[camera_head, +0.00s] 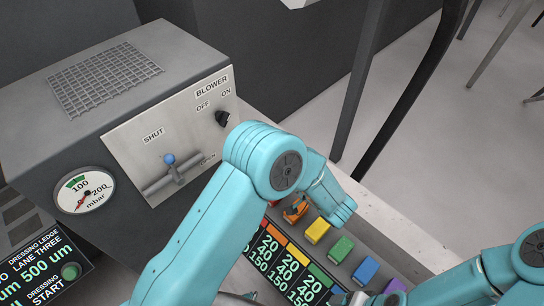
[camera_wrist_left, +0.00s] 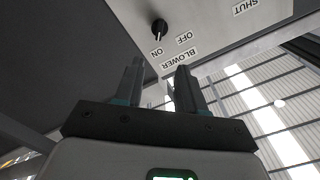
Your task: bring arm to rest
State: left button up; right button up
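My left arm (camera_head: 205,225) comes up from the bottom of the head view, bends at a large teal joint and has its wrist (camera_head: 335,203) above the coloured blocks. Its fingers cannot be made out in that view. In the left wrist view my left gripper (camera_wrist_left: 158,85) has its two dark fingers apart, with nothing between them. The black blower knob (camera_wrist_left: 159,28) is beyond the fingertips, apart from them, its white mark toward ON. The knob also shows in the head view (camera_head: 222,118). My right arm (camera_head: 450,288) enters at the lower right; its gripper is not seen.
A grey box (camera_head: 70,135) carries a blue-tipped lever (camera_head: 168,159) and a round gauge (camera_head: 85,190). Yellow (camera_head: 316,230), green (camera_head: 341,248) and blue (camera_head: 365,270) blocks line the ledge near a number board (camera_head: 285,265). Dark posts (camera_head: 410,85) stand behind.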

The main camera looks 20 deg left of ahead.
dwell(0.5)
pick_arm(q)
jog(key=s+a+f+g, duration=0.1)
jog(key=a+f, duration=0.4)
jog(key=a, duration=0.7)
jog(key=s+d+f+m+t+h, duration=0.1)
jog(key=d+f+m+h, duration=0.1)
jog(key=f+h, duration=0.4)
jog(key=s+d+f+m+t+h, duration=0.1)
jog(key=s+f+m+h, duration=0.1)
jog(key=f+h, duration=0.35)
jog(key=s+d+f+g+h, duration=0.3)
jog(key=s+d+h, duration=0.1)
jog(key=s+d, duration=0.4)
jog(key=s+d+f+g+h, duration=0.4)
jog(key=s+d, duration=0.3)
jog(key=s, duration=0.3)
jog(key=shift+d+n+g+h, duration=0.3)
jog(key=shift+d+h, duration=0.1)
jog(key=shift+h, duration=0.15)
pick_arm(e)
jog(key=shift+c, duration=0.3)
